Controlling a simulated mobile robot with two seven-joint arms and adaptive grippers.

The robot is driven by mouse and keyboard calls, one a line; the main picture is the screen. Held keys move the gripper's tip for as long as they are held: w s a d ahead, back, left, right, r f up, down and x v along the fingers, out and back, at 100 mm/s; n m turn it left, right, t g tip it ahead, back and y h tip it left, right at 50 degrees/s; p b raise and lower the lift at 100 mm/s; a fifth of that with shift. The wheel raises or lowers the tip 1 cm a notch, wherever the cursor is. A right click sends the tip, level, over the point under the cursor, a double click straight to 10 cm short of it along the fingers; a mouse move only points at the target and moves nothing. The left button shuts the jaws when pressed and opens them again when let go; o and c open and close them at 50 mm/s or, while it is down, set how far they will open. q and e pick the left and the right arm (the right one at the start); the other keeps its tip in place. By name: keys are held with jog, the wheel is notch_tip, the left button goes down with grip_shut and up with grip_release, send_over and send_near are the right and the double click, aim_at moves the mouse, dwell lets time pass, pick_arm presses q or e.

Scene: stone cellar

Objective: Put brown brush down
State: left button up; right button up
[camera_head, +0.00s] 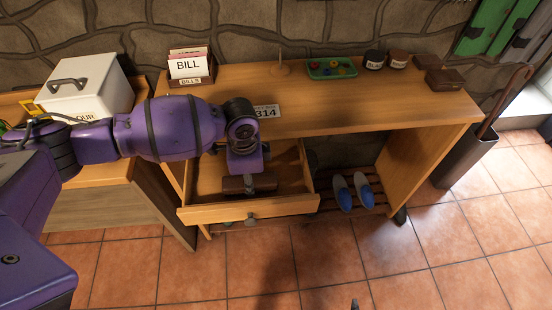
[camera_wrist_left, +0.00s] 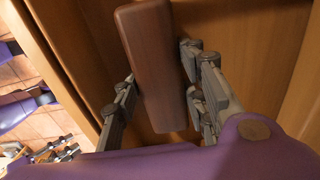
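The brown brush (camera_wrist_left: 152,60) shows in the left wrist view as a long dark-brown block between my left gripper's fingers (camera_wrist_left: 158,90), with both sides appearing to touch it. In the head view my left gripper (camera_head: 250,184) points down over the open drawer (camera_head: 290,205), with the brush (camera_head: 232,185) across its fingers. I cannot tell whether the brush touches the drawer floor. Its underside is hidden. A small grey tip at the bottom edge of the head view seems to be my right gripper (camera_head: 355,303). It also shows small in the left wrist view (camera_wrist_left: 62,152).
The desk top (camera_head: 400,110) holds a bill box (camera_head: 188,68), a green tray (camera_head: 332,68), two dark jars and brown boxes. Blue slippers (camera_head: 353,192) sit on the rack beside the drawer. A white flour box (camera_head: 90,85) stands left. The tiled floor in front is clear.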

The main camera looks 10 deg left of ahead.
pick_arm(q)
jog(key=o, duration=0.4)
notch_tip(320, 180, up, 12)
jog(key=shift+r+p, duration=0.2)
jog(key=shift+p, duration=0.35)
jog(key=shift+s+f, duration=0.1)
dwell(0.3)
